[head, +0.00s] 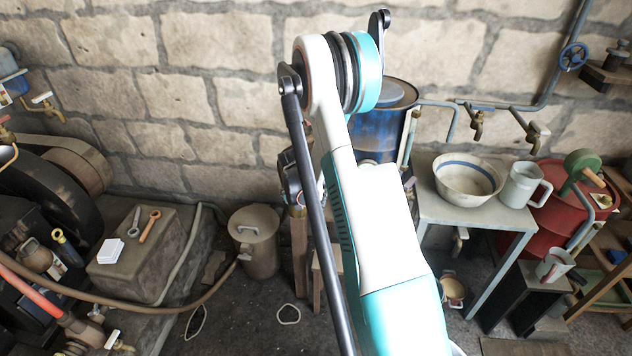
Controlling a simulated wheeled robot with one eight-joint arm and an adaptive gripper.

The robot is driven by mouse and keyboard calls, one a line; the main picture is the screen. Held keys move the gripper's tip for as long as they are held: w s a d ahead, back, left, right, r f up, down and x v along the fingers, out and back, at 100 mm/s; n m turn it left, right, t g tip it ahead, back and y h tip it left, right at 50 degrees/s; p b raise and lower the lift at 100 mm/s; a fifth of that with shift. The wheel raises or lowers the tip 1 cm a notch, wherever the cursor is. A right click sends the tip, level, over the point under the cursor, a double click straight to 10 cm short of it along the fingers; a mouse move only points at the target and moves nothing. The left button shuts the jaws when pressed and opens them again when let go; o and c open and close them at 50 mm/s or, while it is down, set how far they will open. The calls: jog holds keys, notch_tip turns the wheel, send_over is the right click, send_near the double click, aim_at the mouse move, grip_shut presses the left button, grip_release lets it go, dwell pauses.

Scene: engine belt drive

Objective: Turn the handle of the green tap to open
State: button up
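I cannot make out a tap that is clearly green. Another tap (44,103) with a pale handle is on the wall at the far left. A tap (460,240) shows under the table. My arm rises through the middle and bends at the top, hiding what is behind it. A dark part left of the arm may be my gripper; its fingers cannot be made out.
A table (470,213) bears a bowl (468,182) and a mug (524,186). A red barrel (545,229) with a green-headed object (583,166) stands right of it. A blue barrel (375,133) is behind my arm. A metal can (255,245) and machinery are left.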

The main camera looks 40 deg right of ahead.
jog(key=w+d+b, duration=0.1)
jog(key=w+d, duration=0.1)
jog(key=d, duration=0.1)
jog(key=w+d+f+b, duration=0.1)
jog(key=w+d, duration=0.1)
jog(key=d, duration=0.2)
jog(key=w+d+b, duration=0.2)
jog(key=w+d, duration=0.1)
jog(key=shift+d+f, duration=0.25)
jog(key=shift+f, duration=0.1)
jog(key=shift+w+d+f, duration=0.1)
jog(key=shift+d+f, duration=0.15)
jog(key=shift+f, duration=0.4)
jog(key=shift+r, duration=0.1)
jog(key=c, duration=1.2)
jog(key=shift+a, duration=0.1)
